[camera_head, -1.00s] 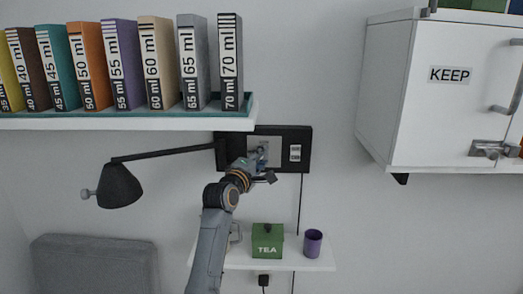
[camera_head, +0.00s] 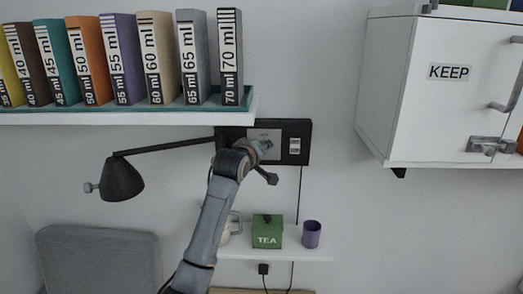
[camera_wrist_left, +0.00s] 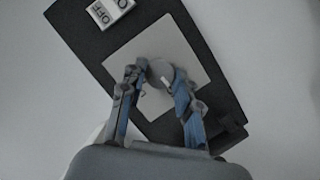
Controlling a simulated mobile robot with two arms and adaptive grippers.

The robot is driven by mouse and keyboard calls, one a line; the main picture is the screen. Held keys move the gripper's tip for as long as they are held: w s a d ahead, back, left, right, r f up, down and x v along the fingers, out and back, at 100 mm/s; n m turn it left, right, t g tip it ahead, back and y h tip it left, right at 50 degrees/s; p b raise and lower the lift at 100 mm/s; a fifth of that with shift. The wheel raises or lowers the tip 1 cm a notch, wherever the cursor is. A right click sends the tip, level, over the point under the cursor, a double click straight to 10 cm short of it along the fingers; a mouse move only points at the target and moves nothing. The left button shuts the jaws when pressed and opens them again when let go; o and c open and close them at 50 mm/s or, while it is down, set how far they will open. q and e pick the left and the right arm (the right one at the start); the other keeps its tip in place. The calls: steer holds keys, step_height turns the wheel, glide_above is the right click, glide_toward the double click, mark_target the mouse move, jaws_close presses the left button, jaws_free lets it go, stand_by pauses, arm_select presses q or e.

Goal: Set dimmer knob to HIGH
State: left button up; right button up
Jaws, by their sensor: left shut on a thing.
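The dimmer knob (camera_wrist_left: 160,69) is a round grey knob on a light grey plate (camera_wrist_left: 190,50) in the left wrist view. The plate sits on a black wall panel (camera_wrist_left: 75,25), which also shows below the shelf in the head view (camera_head: 304,128). My left gripper (camera_wrist_left: 159,80) is shut on the knob, with a finger on each side of it. In the head view my left gripper (camera_head: 264,147) is at the plate and hides the knob. The knob's setting and any HIGH mark cannot be read. My right gripper is not in view.
A white switch marked OFF (camera_wrist_left: 106,12) is beside the plate. A shelf (camera_head: 130,117) with several numbered binders is just above. A black lamp (camera_head: 122,182) is to the left. A green TEA box (camera_head: 267,234) and purple cup (camera_head: 312,235) stand below. A white cabinet (camera_head: 415,110) is right.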

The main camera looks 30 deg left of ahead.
arm_select(q)
steer(key=shift+a+r+m+y, duration=0.1)
steer(key=shift+r+m+y, duration=0.2)
steer(key=shift+r+m, duration=0.1)
stand_by(0.3)
steer(key=o, duration=0.9)
steer(key=shift+o, duration=1.2)
steer(key=shift+f, duration=0.15)
steer(key=shift+w+f, duration=0.1)
steer(key=shift+f, duration=0.05)
steer(key=v, duration=1.2)
steer(key=shift+r, duration=0.25)
